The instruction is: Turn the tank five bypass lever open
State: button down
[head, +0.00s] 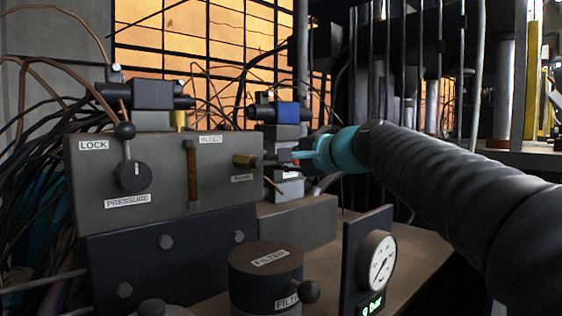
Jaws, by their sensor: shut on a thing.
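My gripper (303,157) is at the rear valve block (284,157), right of the large grey block. My teal wrist and dark arm come in from the right and cover much of that spot. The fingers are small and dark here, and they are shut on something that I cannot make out. No lever there can be clearly named as the tank five bypass lever. A small white label (289,174) sits just below the fingers, too small to read.
A filter canister (266,274) and a gauge (380,260) stand in front. Cables and pipes crowd the back.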

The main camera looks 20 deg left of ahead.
jog(key=shift+w+d, duration=0.15)
jog(key=c, duration=1.5)
grip_release()
jog(key=o, duration=0.3)
jog(key=shift+w+d, duration=0.1)
jog(key=shift+d, duration=0.05)
jog(key=shift+a, duration=0.2)
jog(key=shift+s+d, duration=0.1)
jog(key=shift+s, duration=0.1)
jog(key=v, duration=1.2)
